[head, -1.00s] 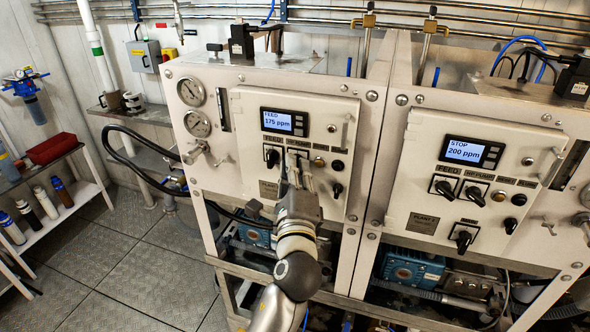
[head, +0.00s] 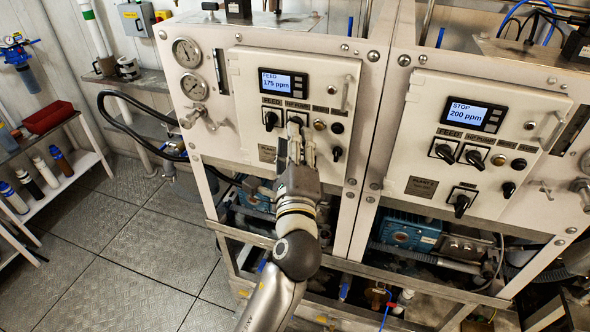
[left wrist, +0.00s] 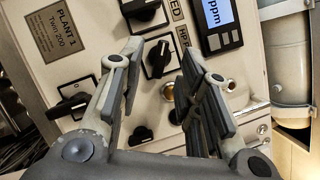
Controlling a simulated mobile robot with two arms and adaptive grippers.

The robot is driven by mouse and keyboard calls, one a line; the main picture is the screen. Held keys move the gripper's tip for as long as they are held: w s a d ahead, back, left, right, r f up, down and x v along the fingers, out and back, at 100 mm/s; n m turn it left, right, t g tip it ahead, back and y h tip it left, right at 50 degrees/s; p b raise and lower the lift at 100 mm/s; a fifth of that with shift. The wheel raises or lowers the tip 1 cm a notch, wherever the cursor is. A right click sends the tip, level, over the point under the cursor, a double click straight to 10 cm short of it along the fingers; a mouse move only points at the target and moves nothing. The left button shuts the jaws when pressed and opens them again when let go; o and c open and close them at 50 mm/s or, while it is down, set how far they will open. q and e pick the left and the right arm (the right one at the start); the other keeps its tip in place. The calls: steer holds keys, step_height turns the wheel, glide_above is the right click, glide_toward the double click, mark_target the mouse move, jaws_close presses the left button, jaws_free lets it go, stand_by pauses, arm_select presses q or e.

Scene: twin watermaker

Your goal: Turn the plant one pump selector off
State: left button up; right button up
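The plant one panel (head: 245,140) is on the left cabinet; its display (head: 283,82) reads FEED 175 ppm. The pump selector (head: 295,119), a black knob under the HP PUMP label, sits right of the feed selector (head: 270,120). My left gripper (head: 297,138) is in front of the panel, just below the pump selector in the head view. In the left wrist view the gripper (left wrist: 163,55) is open, and the pump selector (left wrist: 158,58) shows between its fingers. I see no clear contact. The gripper covers part of the panel. My right gripper is not in view.
The similar plant two panel (head: 425,150), its display reading STOP 200 ppm, stands to the right. Another black selector (left wrist: 70,105) is near the left finger. Gauges (head: 187,52) and a black hose (head: 105,120) are left. The floor at lower left is clear.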

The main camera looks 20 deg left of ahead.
arm_select(q)
steer(key=v, duration=0.9)
